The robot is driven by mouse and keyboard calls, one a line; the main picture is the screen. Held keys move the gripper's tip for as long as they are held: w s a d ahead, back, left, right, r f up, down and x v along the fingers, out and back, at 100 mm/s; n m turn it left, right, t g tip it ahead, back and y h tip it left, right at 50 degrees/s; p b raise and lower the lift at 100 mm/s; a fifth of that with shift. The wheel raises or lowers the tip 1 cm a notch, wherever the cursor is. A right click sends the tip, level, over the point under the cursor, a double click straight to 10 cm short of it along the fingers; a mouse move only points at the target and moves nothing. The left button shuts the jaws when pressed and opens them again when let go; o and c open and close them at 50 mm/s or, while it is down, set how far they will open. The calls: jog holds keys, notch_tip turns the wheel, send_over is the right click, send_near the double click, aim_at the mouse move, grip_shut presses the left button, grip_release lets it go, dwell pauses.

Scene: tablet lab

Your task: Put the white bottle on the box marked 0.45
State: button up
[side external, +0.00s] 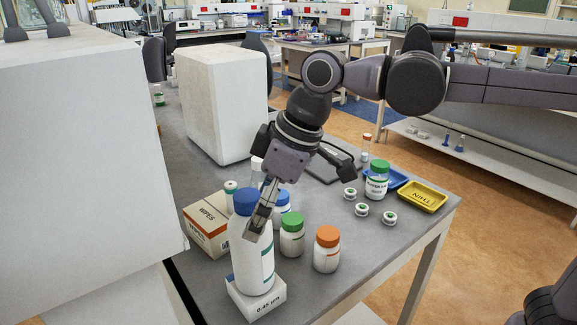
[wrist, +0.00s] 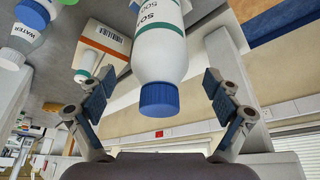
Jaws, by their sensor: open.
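The white bottle (side external: 251,262), with a blue cap (side external: 245,201), stands upright on the small white box marked 0.45 (side external: 266,304) near the table's front edge. My gripper (side external: 257,222) is at the bottle's upper part, reaching down at a slant, and one finger hides part of the bottle. In the wrist view the bottle (wrist: 158,62) lies between my spread fingers (wrist: 160,96), with a visible gap on each side. The fingers are open and not closed on it. The box is not clearly seen in the wrist view.
A carton marked WIPES (side external: 205,226) stands left of the bottle. A green-capped jar (side external: 292,238), an orange-capped jar (side external: 327,252) and a blue-capped bottle (side external: 283,204) stand close to its right. A yellow tray (side external: 422,197) lies further right. A large white block (side external: 80,140) borders the left.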

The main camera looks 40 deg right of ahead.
jog(key=v, duration=0.7)
jog(key=s+d+f+m+t+h, duration=0.1)
jog(key=s+d+f+m+t, duration=0.1)
jog(key=d+f, duration=0.7)
jog(key=s+d+f+m+t+h, duration=0.2)
jog(key=s+d+f+m, duration=0.2)
jog(key=d, duration=0.9)
notch_tip(320, 180, down, 5)
jog(key=m, duration=0.3)
jog(key=shift+s, duration=0.2)
